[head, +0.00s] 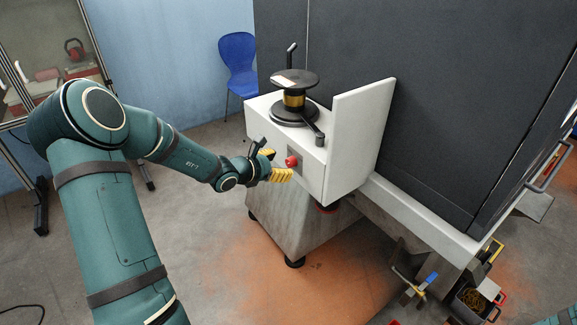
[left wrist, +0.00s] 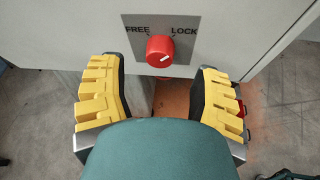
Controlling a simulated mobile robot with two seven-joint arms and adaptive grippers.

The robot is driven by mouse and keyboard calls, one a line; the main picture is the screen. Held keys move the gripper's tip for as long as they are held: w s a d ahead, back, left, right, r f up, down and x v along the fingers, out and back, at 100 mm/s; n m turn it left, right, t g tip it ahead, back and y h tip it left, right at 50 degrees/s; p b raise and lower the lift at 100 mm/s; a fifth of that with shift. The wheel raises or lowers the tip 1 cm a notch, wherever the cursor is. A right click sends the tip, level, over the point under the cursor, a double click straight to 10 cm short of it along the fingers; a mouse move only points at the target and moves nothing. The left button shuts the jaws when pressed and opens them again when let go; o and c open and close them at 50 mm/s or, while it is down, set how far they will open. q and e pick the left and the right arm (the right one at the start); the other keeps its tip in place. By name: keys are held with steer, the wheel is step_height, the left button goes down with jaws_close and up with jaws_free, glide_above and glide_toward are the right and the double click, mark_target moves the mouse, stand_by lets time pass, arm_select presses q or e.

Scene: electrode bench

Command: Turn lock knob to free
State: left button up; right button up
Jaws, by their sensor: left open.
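The red lock knob (head: 292,161) is on the front face of the white bench unit (head: 312,176). In the left wrist view the knob (left wrist: 160,50) sits on a grey plate (left wrist: 135,47) marked FREE at left and LOCK at right. A small white mark shows on the knob's face, but I cannot tell surely which word it points to. My left gripper (head: 275,164) is open in front of the knob, its yellow-padded fingers apart. In the left wrist view the fingers (left wrist: 161,72) stand either side of the knob, clear of it. My right gripper is out of view.
A black spool-like device (head: 294,101) with a crank stands on the unit. A white upright panel (head: 357,128) and a dark cabinet (head: 430,110) are to the right. A blue chair (head: 238,62) stands behind. A tool bin (head: 472,302) is at lower right.

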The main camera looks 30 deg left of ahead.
mark_target(288, 163)
arm_select(q)
steer(key=shift+b+x, duration=0.3)
steer(key=shift+x, duration=1.8)
jaws_close()
